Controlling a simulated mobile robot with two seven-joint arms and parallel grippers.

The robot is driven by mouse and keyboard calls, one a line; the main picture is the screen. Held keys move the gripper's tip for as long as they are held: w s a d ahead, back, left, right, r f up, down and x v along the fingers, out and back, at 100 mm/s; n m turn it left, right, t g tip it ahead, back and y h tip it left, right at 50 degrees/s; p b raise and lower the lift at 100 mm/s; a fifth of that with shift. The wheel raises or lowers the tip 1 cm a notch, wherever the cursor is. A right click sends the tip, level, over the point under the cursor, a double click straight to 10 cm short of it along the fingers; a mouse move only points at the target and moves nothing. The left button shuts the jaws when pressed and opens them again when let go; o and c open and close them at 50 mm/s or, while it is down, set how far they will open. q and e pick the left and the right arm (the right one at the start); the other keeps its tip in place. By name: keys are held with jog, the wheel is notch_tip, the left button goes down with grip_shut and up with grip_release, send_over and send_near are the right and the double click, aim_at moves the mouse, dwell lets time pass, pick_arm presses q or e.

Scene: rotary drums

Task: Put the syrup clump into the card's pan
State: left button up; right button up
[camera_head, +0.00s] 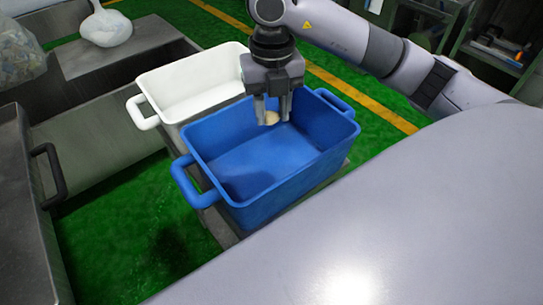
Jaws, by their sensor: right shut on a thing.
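My right gripper (272,112) points down over the far side of the blue pan (255,195). It is shut on a small pale tan clump (271,118) between its fingertips. The clump appears above the pan's floor, near its far wall; the exact height is hard to tell. The blue pan is open at the top and otherwise looks empty, with a handle at each end. A white pan (165,78) with a handle stands right behind it. No card is readable in view. My left gripper is not in view.
Grey metal drums or housings (95,125) stand at the left, one with a black handle (50,175). Green floor (150,220) with a yellow line lies around. Shelves (495,45) stand at the top right.

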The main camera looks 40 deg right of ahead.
send_over(272, 170)
notch_tip(272, 170, down, 10)
jog(key=shift+f+b, duration=0.1)
jog(key=shift+b, duration=0.25)
jog(key=shift+f, duration=2.15)
jog(key=shift+b, duration=0.3)
jog(key=shift+f, duration=0.25)
jog(key=o, duration=1)
jog(key=shift+r, duration=0.1)
jog(key=shift+r, duration=0.1)
